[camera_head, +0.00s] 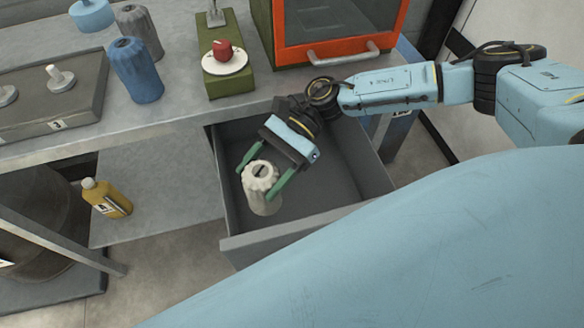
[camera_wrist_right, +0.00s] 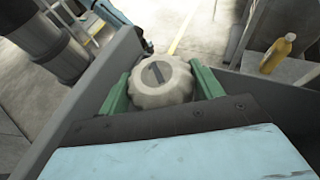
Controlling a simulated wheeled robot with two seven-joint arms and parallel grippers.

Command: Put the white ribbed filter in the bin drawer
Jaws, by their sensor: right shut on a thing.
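The white ribbed filter (camera_head: 262,190) is upright between the green fingers of my right gripper (camera_head: 266,175). The gripper is shut on it, with one finger on each side. In the head view the filter is over or inside the open grey bin drawer (camera_head: 325,215), near its left front part; I cannot tell whether it touches the floor of the drawer. In the right wrist view the filter's ribbed top with a dark slot (camera_wrist_right: 160,82) shows between the fingers. My left gripper is not in view.
A yellow bottle (camera_head: 107,198) stands on the lower shelf, left of the drawer.

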